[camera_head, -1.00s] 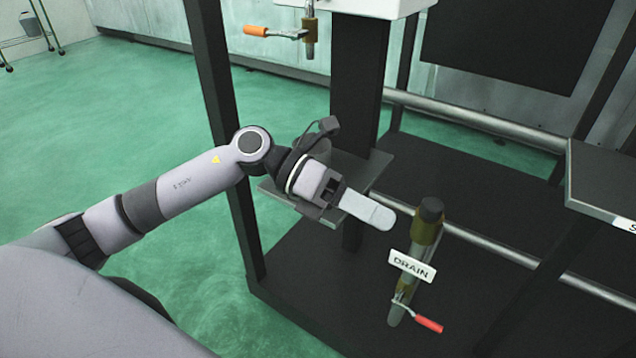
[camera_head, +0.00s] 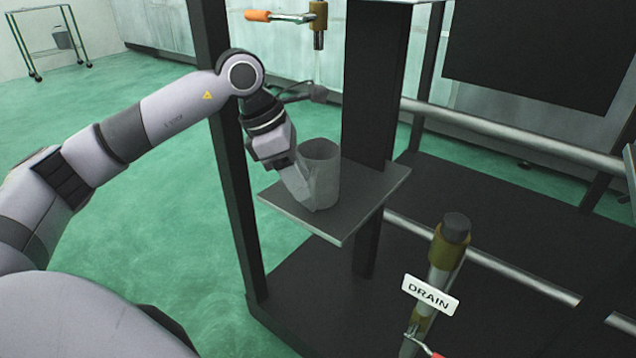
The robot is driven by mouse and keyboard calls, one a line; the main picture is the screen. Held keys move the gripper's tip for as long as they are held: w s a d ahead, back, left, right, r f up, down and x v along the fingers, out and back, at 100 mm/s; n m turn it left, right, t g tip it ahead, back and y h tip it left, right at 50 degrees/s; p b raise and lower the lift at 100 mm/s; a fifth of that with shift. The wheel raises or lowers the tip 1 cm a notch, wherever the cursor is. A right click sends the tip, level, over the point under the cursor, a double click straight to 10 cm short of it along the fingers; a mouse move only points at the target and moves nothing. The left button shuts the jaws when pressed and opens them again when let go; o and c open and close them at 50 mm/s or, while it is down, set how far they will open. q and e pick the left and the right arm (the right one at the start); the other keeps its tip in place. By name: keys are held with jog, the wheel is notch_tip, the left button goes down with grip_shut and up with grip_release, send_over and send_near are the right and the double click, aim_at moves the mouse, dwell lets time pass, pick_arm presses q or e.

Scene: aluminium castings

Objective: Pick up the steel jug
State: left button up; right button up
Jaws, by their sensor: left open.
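The steel jug (camera_head: 321,174) is a grey, open-topped cylinder standing upright on a small square grey shelf (camera_head: 343,226). My left gripper (camera_head: 304,203) comes down from the upper left at the jug's left side. One pale finger shows, slanting down against or just in front of the jug's lower left wall; I cannot tell whether it touches. The other finger is hidden. The gripper is open. The jug's handle does not show clearly. My right gripper is not in view.
A tap with an orange handle (camera_head: 258,15) hangs above the shelf. Dark posts (camera_head: 374,90) stand beside and behind the jug. A drain pipe with a DRAIN label (camera_head: 431,295) stands at the lower right. Green floor is open at left.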

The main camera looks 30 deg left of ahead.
aim_at(317, 181)
pick_arm(q)
jog(key=x, duration=0.3)
jog(key=shift+d+f+b, duration=0.1)
jog(key=shift+f+b, duration=0.25)
grip_shut()
jog(key=shift+w+r, duration=0.1)
jog(key=shift+r, duration=0.15)
